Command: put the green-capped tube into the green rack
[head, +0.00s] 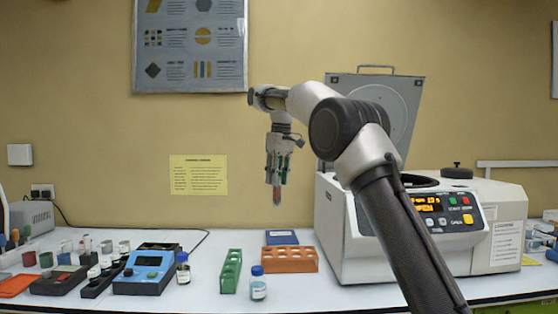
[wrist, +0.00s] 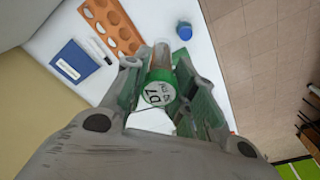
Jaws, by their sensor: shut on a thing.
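My gripper (head: 277,172) is shut on the green-capped tube (head: 277,194) and holds it upright, high above the bench. In the wrist view the tube's green cap (wrist: 159,90) sits between the fingers, with a white marked top facing the camera. The green rack (head: 231,271) stands on the bench below and to the left of my gripper in the head view. Its visible holes look empty.
An orange rack (head: 290,260) stands right of the green rack, with a blue-capped bottle (head: 258,284) in front and a blue notebook (head: 282,237) behind. A large white centrifuge (head: 355,240) with raised lid stands right. A blue meter (head: 145,272) and small bottle (head: 183,270) stand left.

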